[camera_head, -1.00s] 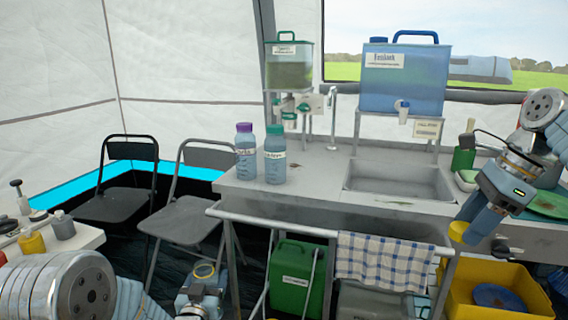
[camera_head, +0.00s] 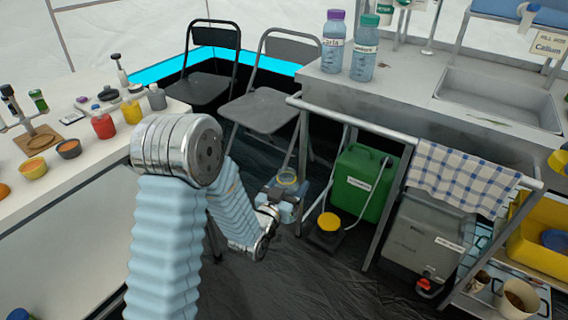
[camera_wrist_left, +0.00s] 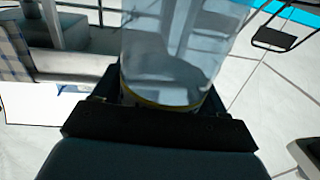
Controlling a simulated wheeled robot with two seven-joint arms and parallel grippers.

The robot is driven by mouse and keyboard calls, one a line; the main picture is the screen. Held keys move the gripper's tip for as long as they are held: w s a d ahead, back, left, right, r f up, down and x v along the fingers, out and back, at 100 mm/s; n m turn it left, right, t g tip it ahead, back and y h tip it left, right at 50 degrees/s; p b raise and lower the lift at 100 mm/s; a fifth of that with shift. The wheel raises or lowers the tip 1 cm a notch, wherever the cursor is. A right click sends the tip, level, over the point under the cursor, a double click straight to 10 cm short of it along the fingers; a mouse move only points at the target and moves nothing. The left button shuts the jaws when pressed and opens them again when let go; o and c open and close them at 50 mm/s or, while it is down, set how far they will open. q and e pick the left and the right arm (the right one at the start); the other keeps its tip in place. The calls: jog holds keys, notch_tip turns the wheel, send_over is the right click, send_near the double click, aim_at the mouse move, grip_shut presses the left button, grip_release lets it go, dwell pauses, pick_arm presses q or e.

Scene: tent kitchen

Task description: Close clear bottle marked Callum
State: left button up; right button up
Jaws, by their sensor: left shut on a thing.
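My left gripper (camera_head: 287,200) is low in front of the folding chairs, shut around a clear container with a yellow ring at its top (camera_head: 288,177). In the left wrist view the clear bottle (camera_wrist_left: 180,55) stands between the dark jaws, with a yellow band at the jaw end. No name on it can be read. A yellow cap-like piece (camera_head: 558,161) shows at the right edge in the head view. My right gripper's fingers are outside the picture, so its hold cannot be seen.
Two closed bottles, purple-capped (camera_head: 333,42) and teal-capped (camera_head: 364,54), stand on the sink counter (camera_head: 400,85). Its rail carries a checked towel (camera_head: 466,177). A green canister (camera_head: 362,180) and a yellow-topped dark object (camera_head: 329,222) are below. A white table (camera_head: 75,160) is left.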

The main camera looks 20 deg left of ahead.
pick_arm(q)
jog(key=s+d+f+m+g+h, duration=0.2)
jog(key=s+d+f+m+h, duration=0.1)
jog(key=d+f+h, duration=0.1)
jog(key=s+d+f+m+g+h, duration=0.1)
jog(key=s+d+f+m+h, duration=0.1)
jog(key=d+f, duration=0.4)
jog(key=shift+s+d+f+m+g+h, duration=0.3)
jog(key=shift+s+d+m+g+h, duration=0.15)
jog(key=shift+d+h, duration=0.5)
jog(key=shift+a, duration=0.15)
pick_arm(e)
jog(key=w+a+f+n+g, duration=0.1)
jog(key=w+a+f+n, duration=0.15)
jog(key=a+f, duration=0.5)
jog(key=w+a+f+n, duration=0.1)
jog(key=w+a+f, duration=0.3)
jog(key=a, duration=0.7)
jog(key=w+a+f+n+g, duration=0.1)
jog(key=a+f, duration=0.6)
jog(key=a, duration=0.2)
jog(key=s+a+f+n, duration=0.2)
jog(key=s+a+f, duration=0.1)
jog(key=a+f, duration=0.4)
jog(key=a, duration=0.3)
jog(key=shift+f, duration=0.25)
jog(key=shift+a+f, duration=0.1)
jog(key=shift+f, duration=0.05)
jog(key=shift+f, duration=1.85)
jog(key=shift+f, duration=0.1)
